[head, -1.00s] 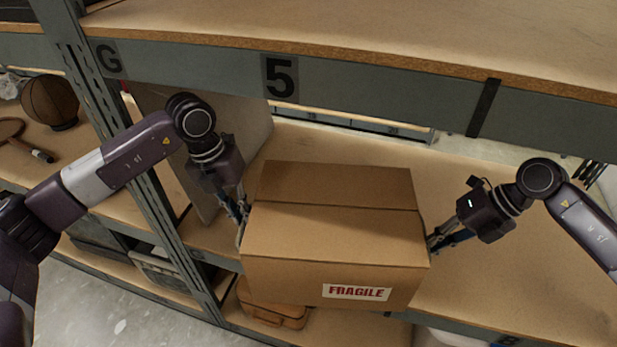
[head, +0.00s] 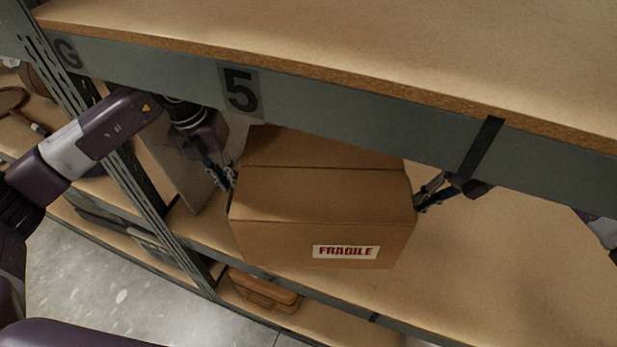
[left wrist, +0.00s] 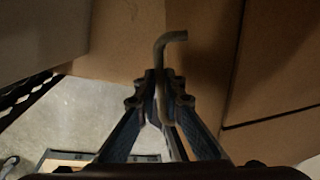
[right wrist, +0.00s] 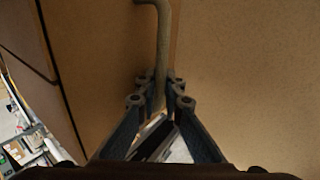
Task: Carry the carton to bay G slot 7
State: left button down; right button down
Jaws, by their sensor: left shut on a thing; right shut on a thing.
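The brown carton (head: 320,210) with a FRAGILE label (head: 346,252) is between my two grippers, at the shelf level under the beam marked G and 5. I cannot tell whether it touches the shelf board. My left gripper (head: 228,180) is shut at the carton's left side, and the left wrist view shows it closed on a bent metal handle (left wrist: 172,42). My right gripper (head: 420,198) is at the right side, partly hidden by the beam. The right wrist view shows it shut on a similar handle (right wrist: 162,50).
The beam with the 5 plate (head: 240,90) crosses above and in front of the carton's back. An upright post (head: 130,180) and a leaning panel stand to the left. Bare shelf board (head: 480,265) lies to the right. An orange case (head: 262,292) is below.

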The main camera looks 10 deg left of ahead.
pick_arm(q)
jog(key=shift+a+f, duration=0.1)
jog(key=shift+f, duration=0.1)
pick_arm(e)
jog(key=shift+d+f, duration=0.1)
jog(key=shift+f, duration=0.05)
